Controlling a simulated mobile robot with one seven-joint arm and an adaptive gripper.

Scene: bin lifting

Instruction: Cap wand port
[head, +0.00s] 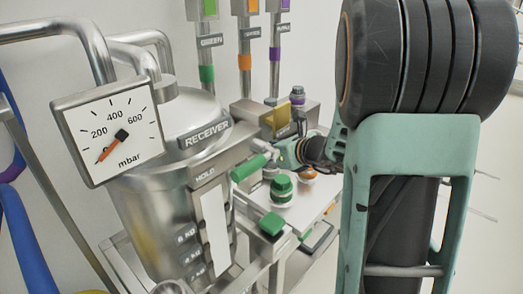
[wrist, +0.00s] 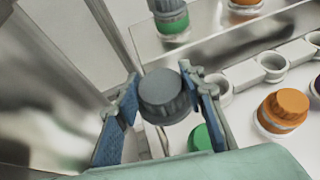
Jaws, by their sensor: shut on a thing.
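My gripper (wrist: 163,112) is shut on a dark grey ribbed cap (wrist: 165,90), with one blue-padded finger on each side. In the head view my gripper (head: 284,155) is beside the green valve handle (head: 249,167), and the held cap is hard to make out there. In the wrist view a green-banded fitting with a grey top (wrist: 171,22) stands upright beyond the cap, apart from it. An orange-banded fitting (wrist: 243,6) is to its right, cut off by the frame edge. Which fitting is the wand port, I cannot tell.
A green-capped jar (head: 281,188) stands below my gripper. An orange cap (wrist: 284,107) sits near white ring holders (wrist: 273,66). The steel receiver (head: 150,215) with its gauge (head: 110,130) is at left. Green, orange and purple wands (head: 207,45) hang on the wall.

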